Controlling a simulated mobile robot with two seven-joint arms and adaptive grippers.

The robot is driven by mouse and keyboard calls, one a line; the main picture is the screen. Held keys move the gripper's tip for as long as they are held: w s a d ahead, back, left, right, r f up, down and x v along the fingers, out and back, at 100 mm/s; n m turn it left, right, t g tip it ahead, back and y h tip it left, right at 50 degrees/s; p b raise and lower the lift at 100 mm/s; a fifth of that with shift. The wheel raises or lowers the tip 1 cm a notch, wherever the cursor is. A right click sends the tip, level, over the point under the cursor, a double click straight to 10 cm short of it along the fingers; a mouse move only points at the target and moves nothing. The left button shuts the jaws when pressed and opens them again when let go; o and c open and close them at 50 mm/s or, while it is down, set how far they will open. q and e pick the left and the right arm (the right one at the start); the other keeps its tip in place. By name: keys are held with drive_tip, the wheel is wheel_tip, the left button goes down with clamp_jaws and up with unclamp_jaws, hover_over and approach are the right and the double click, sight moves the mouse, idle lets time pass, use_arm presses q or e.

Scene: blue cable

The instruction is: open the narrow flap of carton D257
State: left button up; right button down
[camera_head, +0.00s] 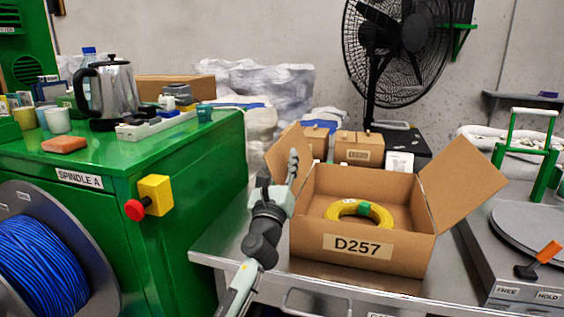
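Carton D257 (313,243) is a brown box with a labelled front wall, standing on the metal table. Its top is open, and a coil of yellow cable (380,214) with a green band lies inside. The narrow right flap (460,178) leans outward, up and to the right. The narrow left flap (277,157) stands tilted outward at the left side, partly hidden by my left gripper. My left gripper (293,160) points up beside this flap, in front of it in the picture. Its fingers show nearly edge-on; contact with the flap is unclear. My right gripper is out of view.
The green SPINDLE A cabinet (200,160) stands left, with a yellow-and-red switch (152,196) jutting from its side. Small cartons (358,147) stand behind D257. A scale-like device (535,232) with an orange-tipped lever is at right. Little free table shows around the carton.

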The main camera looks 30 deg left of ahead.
use_arm(q)
drive_tip(key=shift+s, duration=0.1)
drive_tip(key=shift+b+v, duration=0.5)
drive_tip(key=shift+v, duration=1.95)
drive_tip(key=v, duration=0.2)
drive_tip(key=b+v, duration=0.1)
drive_tip(key=v, duration=0.1)
drive_tip(key=shift+d, duration=0.25)
drive_tip(key=v, duration=1.2)
drive_tip(key=shift+a, duration=0.1)
